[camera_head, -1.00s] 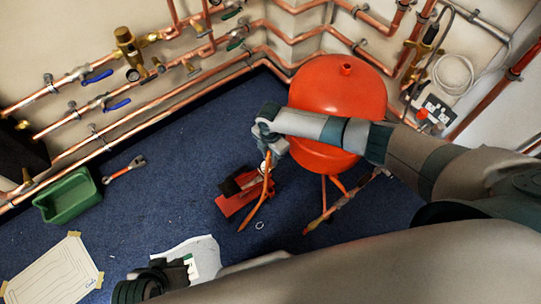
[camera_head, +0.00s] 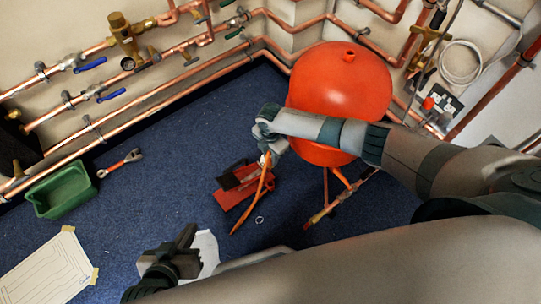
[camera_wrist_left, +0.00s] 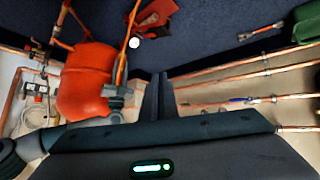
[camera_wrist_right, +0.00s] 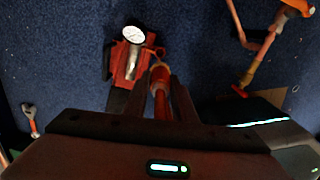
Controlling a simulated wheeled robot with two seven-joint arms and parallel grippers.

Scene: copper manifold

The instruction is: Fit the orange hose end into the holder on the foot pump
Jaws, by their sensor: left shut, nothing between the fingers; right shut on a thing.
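The red foot pump (camera_head: 236,188) lies on the blue floor in front of the red vessel. In the right wrist view, the pump (camera_wrist_right: 121,62) has a round white gauge (camera_wrist_right: 134,34) and a metal cylinder. My right gripper (camera_head: 268,152) is shut on the orange hose (camera_head: 252,208), which hangs down across the pump's right side. The hose end (camera_wrist_right: 160,78) points toward the pump between the right fingers. I cannot tell which part of the pump is the holder. My left gripper (camera_head: 184,246) is shut and empty, low in the head view; its fingers (camera_wrist_left: 158,92) are together.
The red vessel (camera_head: 338,95) stands behind my right arm. A green tray (camera_head: 62,192) and a wrench (camera_head: 121,163) are at left. Copper pipes line the wall.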

